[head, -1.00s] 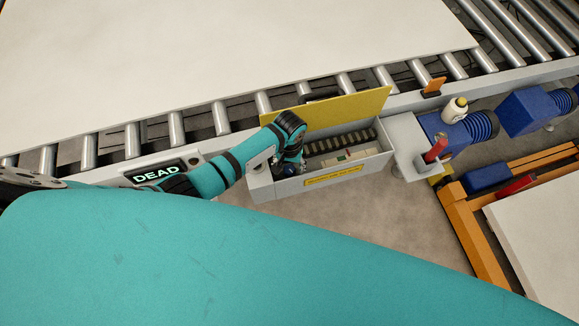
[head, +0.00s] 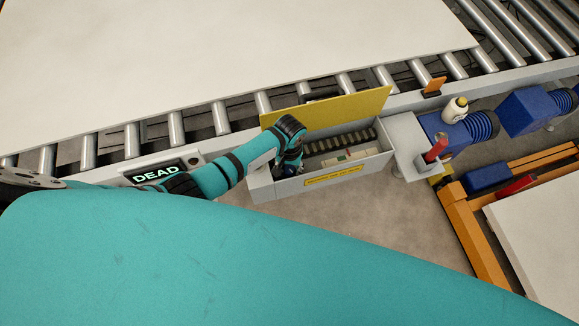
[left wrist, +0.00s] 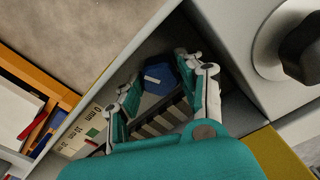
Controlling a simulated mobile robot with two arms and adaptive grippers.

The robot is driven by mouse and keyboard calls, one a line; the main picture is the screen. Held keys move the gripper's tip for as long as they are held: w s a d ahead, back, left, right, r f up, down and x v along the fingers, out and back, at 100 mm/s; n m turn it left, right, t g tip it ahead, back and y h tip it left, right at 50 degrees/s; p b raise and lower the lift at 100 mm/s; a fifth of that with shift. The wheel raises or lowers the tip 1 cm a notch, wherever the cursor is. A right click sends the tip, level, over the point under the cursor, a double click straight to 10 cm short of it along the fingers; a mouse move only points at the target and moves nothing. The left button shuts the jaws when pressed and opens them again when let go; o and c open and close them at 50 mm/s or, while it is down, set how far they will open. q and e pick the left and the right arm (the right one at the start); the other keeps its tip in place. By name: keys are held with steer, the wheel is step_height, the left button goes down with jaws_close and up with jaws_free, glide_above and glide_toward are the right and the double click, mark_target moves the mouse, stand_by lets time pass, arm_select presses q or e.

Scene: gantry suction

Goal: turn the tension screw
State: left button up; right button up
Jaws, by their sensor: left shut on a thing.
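The tension screw shows in the left wrist view as a blue six-sided head (left wrist: 158,78) between the fingers of my left gripper (left wrist: 165,88). The gripper is shut on it. In the head view my left gripper (head: 290,168) reaches down into the left end of an open grey box (head: 262,187), and the wrist hides most of the screw. The box has a raised yellow lid (head: 345,108) and a yellow label (head: 333,176) on its front. A dark ribbed chain or belt (head: 340,142) runs inside it. My right gripper is not in view.
A roller conveyor (head: 175,128) carrying a large pale sheet (head: 200,50) lies behind the box. A "DEAD" display (head: 156,173) is at left. A white bottle (head: 455,110), red handle (head: 436,149) and blue motor (head: 530,108) stand right. An orange frame (head: 470,235) is at lower right.

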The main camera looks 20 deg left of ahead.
mark_target(289, 169)
arm_select(q)
steer(key=shift+d+r+n+p, duration=0.1)
steer(key=shift+r+n+p, duration=0.05)
steer(key=shift+n+p, duration=1.15)
steer(key=n+p, duration=0.1)
steer(key=n, duration=0.2)
steer(key=shift+n, duration=1)
steer(key=o, duration=1.2)
steer(key=shift+c, duration=0.2)
step_height(289, 169, up, 12)
